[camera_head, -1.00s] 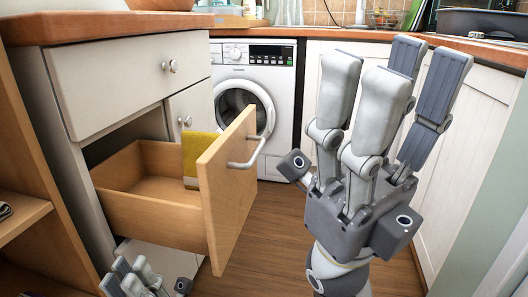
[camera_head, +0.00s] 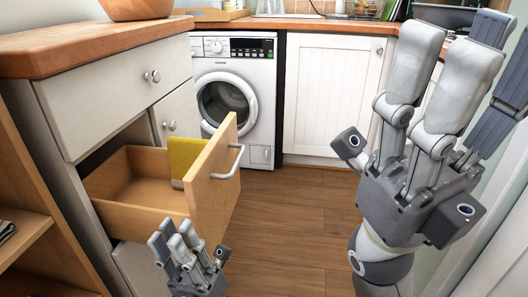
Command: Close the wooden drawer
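The wooden drawer (camera_head: 210,187) is pulled out of the white cabinet. Its box is visible inside, and its front panel carries a metal handle (camera_head: 236,163) facing right. My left gripper (camera_head: 172,235) is low in the picture, fingers pointing up, and overlaps the near side of the drawer in view. It looks open and empty; whether it touches the drawer I cannot tell. My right gripper (camera_head: 462,45) is large at the right, fingers up and spread apart, empty and away from the drawer.
The white cabinet (camera_head: 115,85) has a closed upper drawer. A washing machine (camera_head: 236,95) stands behind. The wooden floor (camera_head: 285,225) right of the drawer is clear. Open shelving (camera_head: 25,230) is at the left.

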